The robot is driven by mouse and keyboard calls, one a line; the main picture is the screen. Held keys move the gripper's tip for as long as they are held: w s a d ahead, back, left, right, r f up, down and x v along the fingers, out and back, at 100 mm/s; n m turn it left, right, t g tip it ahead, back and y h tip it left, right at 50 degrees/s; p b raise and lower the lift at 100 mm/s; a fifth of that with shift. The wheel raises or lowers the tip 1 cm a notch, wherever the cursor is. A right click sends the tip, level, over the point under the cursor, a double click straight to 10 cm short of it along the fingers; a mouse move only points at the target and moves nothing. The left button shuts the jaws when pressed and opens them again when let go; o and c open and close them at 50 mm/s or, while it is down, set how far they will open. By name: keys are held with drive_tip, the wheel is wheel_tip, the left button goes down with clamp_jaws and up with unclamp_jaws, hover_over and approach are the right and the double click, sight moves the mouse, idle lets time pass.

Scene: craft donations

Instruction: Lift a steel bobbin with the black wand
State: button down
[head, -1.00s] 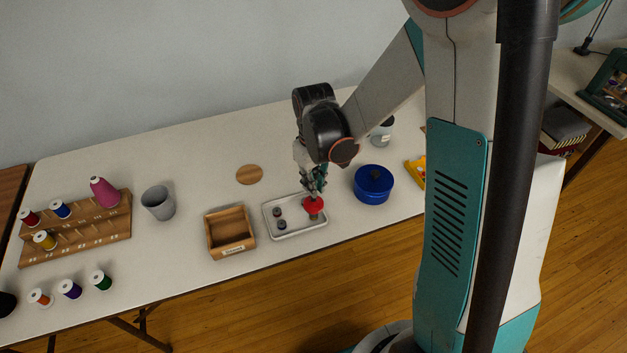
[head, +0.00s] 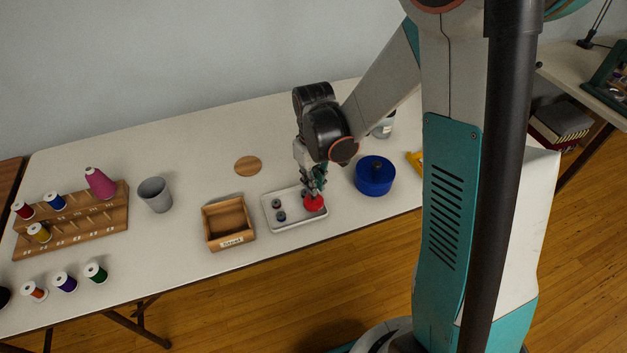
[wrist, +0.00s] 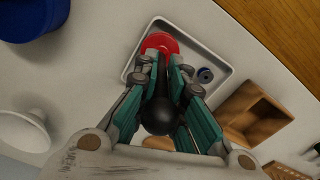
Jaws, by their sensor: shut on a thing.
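My gripper (head: 317,183) is shut on the black wand, whose rounded black end (wrist: 160,115) shows between the fingers in the wrist view. A red disc (head: 313,203) sits just beyond the fingertips, over the right part of the pale tray (head: 298,226); it also shows in the wrist view (wrist: 160,42). Two small dark grey steel bobbins (head: 278,204) (head: 281,216) stand in the left part of the tray. One bobbin (wrist: 205,75) shows in the wrist view. What lies under the red disc is hidden, and I cannot tell whether it touches anything.
A wooden box with a label (head: 230,242) stands left of the tray, and a blue pot (head: 375,177) right of it. A wooden disc (head: 248,166) lies behind. A grey cup (head: 156,196) and a spool rack (head: 75,230) stand farther left. The tray is near the table's front edge.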

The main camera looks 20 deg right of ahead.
drive_tip(key=shift+r, duration=0.1)
drive_tip(key=shift+r+p, duration=2.45)
drive_tip(key=shift+r, duration=1)
